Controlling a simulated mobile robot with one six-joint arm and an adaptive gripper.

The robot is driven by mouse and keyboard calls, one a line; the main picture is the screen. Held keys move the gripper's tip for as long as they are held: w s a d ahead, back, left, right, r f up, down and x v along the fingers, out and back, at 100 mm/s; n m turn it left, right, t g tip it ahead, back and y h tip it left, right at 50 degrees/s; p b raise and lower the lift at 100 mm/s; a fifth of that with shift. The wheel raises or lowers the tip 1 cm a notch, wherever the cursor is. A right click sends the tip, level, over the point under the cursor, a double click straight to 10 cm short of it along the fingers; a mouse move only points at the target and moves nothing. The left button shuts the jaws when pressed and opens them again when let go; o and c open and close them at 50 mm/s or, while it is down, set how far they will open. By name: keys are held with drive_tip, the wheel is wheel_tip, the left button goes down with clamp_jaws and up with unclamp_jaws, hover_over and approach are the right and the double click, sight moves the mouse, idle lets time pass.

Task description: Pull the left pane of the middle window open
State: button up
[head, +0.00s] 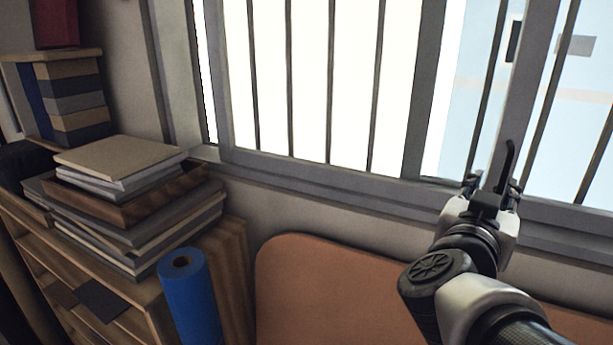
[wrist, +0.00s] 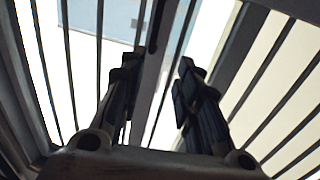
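The barred window fills the top of the head view. Its left pane (head: 425,100) has a grey frame with several dark upright bars across it. A grey upright stile (head: 521,90) stands to its right; a dark, narrow handle-like piece (head: 508,158) shows in front of it. My gripper (head: 492,185) is at the lower part of this stile. In the wrist view my gripper's fingers (wrist: 158,68) are spread, with the stile (wrist: 152,90) and a dark slim piece (wrist: 156,25) showing between them. I cannot tell whether a finger touches the frame.
Stacked boards and trays (head: 125,170) lie on a wooden shelf unit (head: 160,312) at left, with a blue roll (head: 188,295) beside it. A brown rounded panel (head: 330,290) stands under the window. The sill (head: 340,190) runs below the panes.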

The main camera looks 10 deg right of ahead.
drive_tip(key=p+v, duration=0.1)
drive_tip(key=v, duration=0.3)
drive_tip(key=shift+p, duration=0.3)
idle(0.3)
